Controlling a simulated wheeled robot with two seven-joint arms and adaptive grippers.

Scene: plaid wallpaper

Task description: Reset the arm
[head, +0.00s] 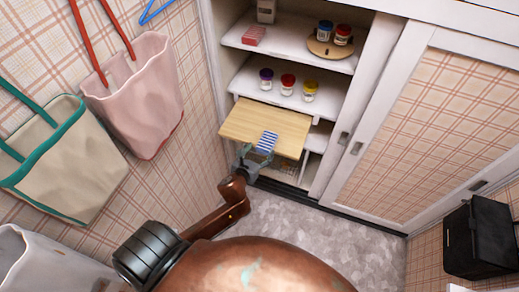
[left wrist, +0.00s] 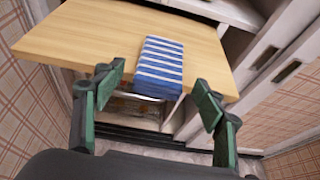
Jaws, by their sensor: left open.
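My left gripper (head: 257,158) is in front of the pulled-out wooden board (head: 265,122) of the cabinet. In the left wrist view its two green-padded fingers (left wrist: 158,95) stand wide apart with nothing between the pads. A blue-and-white striped packet (left wrist: 158,68) lies on the board near its front edge, just ahead of the fingers. The packet also shows in the head view (head: 267,142). Whether a finger touches the board cannot be told. My right gripper is in neither view.
Small jars (head: 288,82) stand on the shelf above the board. A round wooden tray (head: 330,46) with jars is higher up. Bags (head: 140,95) hang on the left wall. A sliding door (head: 425,130) and a black box (head: 480,237) are at right. Grey floor (head: 310,235) is clear.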

